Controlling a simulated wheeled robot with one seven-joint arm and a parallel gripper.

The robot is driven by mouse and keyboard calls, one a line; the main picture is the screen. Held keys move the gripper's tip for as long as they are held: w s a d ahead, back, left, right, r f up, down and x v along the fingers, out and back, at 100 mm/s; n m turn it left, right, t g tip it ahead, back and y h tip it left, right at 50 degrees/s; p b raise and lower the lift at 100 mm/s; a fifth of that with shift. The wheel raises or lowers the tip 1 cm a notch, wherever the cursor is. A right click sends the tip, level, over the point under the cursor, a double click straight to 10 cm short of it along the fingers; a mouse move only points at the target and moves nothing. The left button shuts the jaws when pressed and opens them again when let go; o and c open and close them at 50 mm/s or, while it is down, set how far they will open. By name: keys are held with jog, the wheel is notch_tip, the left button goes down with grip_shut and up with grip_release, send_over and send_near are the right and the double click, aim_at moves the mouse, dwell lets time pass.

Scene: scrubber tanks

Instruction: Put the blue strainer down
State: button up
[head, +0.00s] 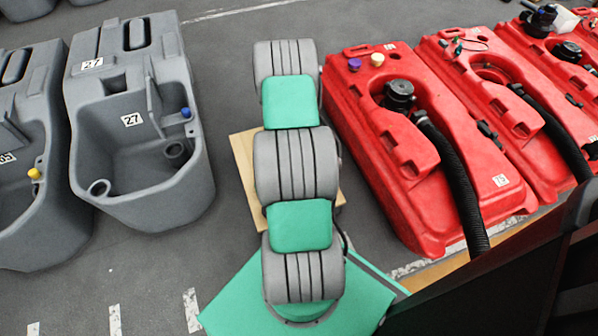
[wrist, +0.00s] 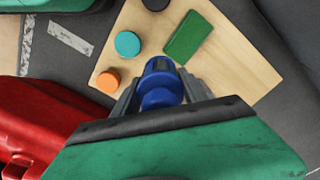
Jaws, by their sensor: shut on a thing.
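The blue strainer (wrist: 161,82) is in the wrist view, between the two grey fingers of my gripper (wrist: 160,92). My gripper is shut on it. The strainer shows against the near part of a light wooden board (wrist: 235,68); I cannot tell whether it touches the board or hangs above it. In the head view my own arm hides the gripper and the strainer, and only side strips of the board (head: 244,160) show.
On the board lie an orange disc (wrist: 108,81), a teal disc (wrist: 127,44), a green block (wrist: 188,38) and a dark round piece (wrist: 155,3). Red tanks (head: 420,150) stand right, grey tanks (head: 140,130) left. Bare board shows right of the green block.

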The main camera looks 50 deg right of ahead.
jog(key=shift+s+d+f+b, duration=0.35)
jog(key=shift+d+f+b, duration=0.75)
jog(key=shift+d+f, duration=0.6)
jog(key=shift+s+d+f+b, duration=0.4)
jog(key=shift+d+f+b, duration=0.85)
jog(key=shift+f, duration=0.85)
jog(key=shift+s+d+f+b, duration=0.35)
jog(key=shift+d+f+b, duration=0.65)
jog(key=shift+d+f, duration=0.75)
jog(key=o, duration=1.6)
jog(key=shift+a, duration=0.2)
jog(key=shift+c, duration=0.2)
